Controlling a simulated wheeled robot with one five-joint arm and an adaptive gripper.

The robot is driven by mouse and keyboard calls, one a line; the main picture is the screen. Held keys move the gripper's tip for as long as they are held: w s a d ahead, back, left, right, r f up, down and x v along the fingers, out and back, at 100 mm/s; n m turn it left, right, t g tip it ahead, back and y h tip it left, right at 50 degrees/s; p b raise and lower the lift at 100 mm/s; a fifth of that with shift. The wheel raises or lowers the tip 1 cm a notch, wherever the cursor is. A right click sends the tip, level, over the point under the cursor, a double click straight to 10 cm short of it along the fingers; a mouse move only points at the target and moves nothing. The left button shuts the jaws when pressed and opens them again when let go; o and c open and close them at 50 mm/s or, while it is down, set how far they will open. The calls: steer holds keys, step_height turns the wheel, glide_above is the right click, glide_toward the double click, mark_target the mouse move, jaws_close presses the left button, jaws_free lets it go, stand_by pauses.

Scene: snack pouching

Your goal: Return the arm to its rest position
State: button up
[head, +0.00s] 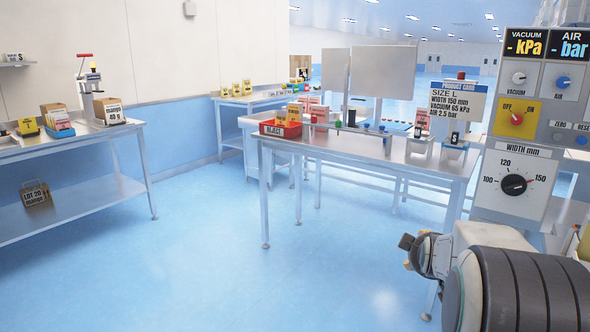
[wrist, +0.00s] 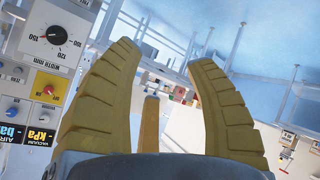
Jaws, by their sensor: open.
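In the head view my arm is folded at the lower right, in front of the control panel; the gripper's fingers are mostly hidden there. The control panel (head: 517,130) stands at the right with vacuum and air displays, an orange off/on switch and a width dial (head: 514,185). The same panel shows upside down at the left of the wrist view (wrist: 45,75), beside the left finger.
A steel table (head: 400,165) in the middle holds a red reject bin (head: 281,130) and a product card sign (head: 456,101). A steel bench (head: 70,148) at the left carries a sealer and boxes. A yellow-packet table (head: 262,99) stands behind. The blue floor between is clear.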

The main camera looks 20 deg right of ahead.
steer(key=s+a+r+y+p, duration=0.3)
steer(key=a+r+p, duration=0.15)
steer(key=a, duration=0.75)
steer(key=s+a+r+g+y+p, duration=0.1)
steer(key=s+a+r+g+p, duration=0.1)
steer(key=s+a+p, duration=0.3)
steer(key=s+a+r+m+g+y+p, duration=0.1)
steer(key=s+a+r+g+y+p, duration=0.1)
steer(key=s+a, duration=1)
steer(key=s+r+g+p, duration=0.1)
steer(key=s+r+p, duration=0.1)
steer(key=s+p, duration=0.1)
steer(key=shift+s+a+g+y, duration=0.2)
steer(key=shift+s+g+y, duration=0.1)
